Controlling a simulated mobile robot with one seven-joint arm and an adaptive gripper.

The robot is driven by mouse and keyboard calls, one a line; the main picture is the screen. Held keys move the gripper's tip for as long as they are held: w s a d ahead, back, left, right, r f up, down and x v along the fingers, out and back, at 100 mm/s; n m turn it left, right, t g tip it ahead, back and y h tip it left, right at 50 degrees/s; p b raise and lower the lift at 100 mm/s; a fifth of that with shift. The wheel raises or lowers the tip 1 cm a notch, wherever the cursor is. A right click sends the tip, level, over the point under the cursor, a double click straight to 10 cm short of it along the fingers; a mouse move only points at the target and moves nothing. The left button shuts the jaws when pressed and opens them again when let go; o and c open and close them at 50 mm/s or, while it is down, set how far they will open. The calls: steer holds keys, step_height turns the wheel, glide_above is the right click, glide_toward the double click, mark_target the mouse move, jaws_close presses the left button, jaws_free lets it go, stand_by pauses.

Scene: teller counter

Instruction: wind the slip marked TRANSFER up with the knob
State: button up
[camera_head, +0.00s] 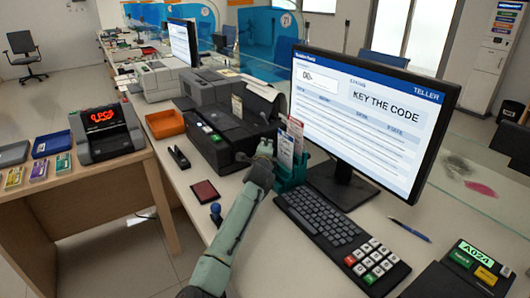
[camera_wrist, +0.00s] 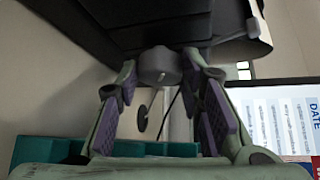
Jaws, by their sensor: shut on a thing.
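A dark slip printer (camera_head: 225,135) stands on the counter, left of the monitor. My gripper (camera_head: 262,152) is at the printer's right side, just left of the slip holder. In the wrist view, a round grey knob (camera_wrist: 158,66) sits between my gripper's purple-padded fingers (camera_wrist: 160,85), below the printer's dark body (camera_wrist: 150,14). My gripper is shut on the knob. In the head view my gripper hides the knob. A small pale slip (camera_head: 237,106) stands at the printer's back. I cannot read the word TRANSFER on any slip.
A teal holder (camera_head: 293,172) with upright leaflets stands close right of my gripper. The monitor (camera_head: 360,110), keyboard (camera_head: 318,213) and keypad (camera_head: 376,262) are further right. A stamp (camera_head: 216,212), red pad (camera_head: 205,191) and stapler (camera_head: 179,157) lie left of my arm.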

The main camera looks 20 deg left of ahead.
steer(key=shift+f+t+b, duration=0.3)
steer(key=shift+f+b, duration=0.05)
steer(key=shift+b, duration=0.05)
steer(key=shift+r+n, duration=0.25)
steer(key=shift+n, duration=0.05)
steer(key=o, duration=1.2)
steer(key=shift+c, duration=0.2)
steer(key=v, duration=1.2)
